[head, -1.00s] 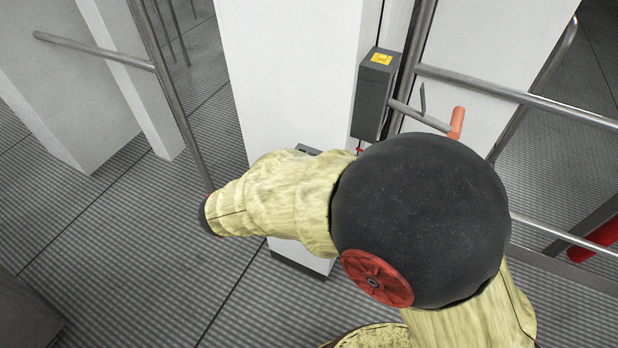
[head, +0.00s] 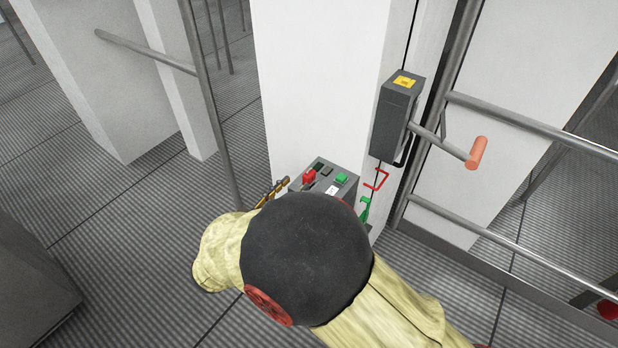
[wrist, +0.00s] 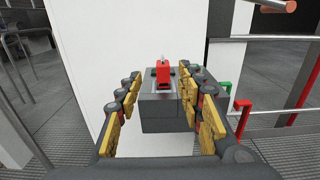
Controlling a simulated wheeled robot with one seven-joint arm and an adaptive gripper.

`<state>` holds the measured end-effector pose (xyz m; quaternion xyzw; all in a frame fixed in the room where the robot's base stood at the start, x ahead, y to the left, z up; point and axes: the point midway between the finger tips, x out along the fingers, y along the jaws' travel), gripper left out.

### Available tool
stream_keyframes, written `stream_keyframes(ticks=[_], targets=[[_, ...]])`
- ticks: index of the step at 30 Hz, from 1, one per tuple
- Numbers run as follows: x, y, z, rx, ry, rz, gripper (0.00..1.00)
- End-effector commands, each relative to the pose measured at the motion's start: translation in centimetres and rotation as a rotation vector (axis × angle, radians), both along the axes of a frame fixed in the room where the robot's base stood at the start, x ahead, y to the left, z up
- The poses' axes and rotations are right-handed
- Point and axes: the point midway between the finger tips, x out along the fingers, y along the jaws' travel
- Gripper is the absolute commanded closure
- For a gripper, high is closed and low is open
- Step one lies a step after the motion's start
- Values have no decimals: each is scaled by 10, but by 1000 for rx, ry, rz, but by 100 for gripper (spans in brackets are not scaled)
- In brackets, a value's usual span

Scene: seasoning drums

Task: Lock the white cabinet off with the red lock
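A red lock (wrist: 163,76) with a pale metal tip lies on top of a grey box (wrist: 165,112) against the white cabinet (wrist: 105,60). In the head view the red lock (head: 309,176) shows near the back left of the grey box (head: 346,187), beside the white cabinet (head: 320,75). My gripper (wrist: 165,84) is open, with its yellow-padded fingers spread left and right of the lock in the wrist view. No contact with the lock shows. In the head view my gripper (head: 272,192) is left of the box, partly hidden by my arm.
A dark switch box (head: 396,118) with a yellow label is on the cabinet's right side. A red bent hasp (head: 377,178) and a green one (head: 365,208) hang below it. Grey rails and an orange-red handle (head: 477,152) stand at right.

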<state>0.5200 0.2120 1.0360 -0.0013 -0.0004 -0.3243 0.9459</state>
Motion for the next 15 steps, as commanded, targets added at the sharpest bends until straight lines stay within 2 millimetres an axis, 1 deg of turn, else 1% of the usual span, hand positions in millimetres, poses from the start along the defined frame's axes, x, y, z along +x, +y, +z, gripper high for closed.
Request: stream_keyframes(ticks=[3, 8, 12, 15], targets=[[10, -10, -1, 1, 0, -3, 62], [22, -20, -3, 2, 0, -4, 62], [37, -35, -5, 2, 0, -5, 62], [47, -42, -4, 2, 0, -4, 62]])
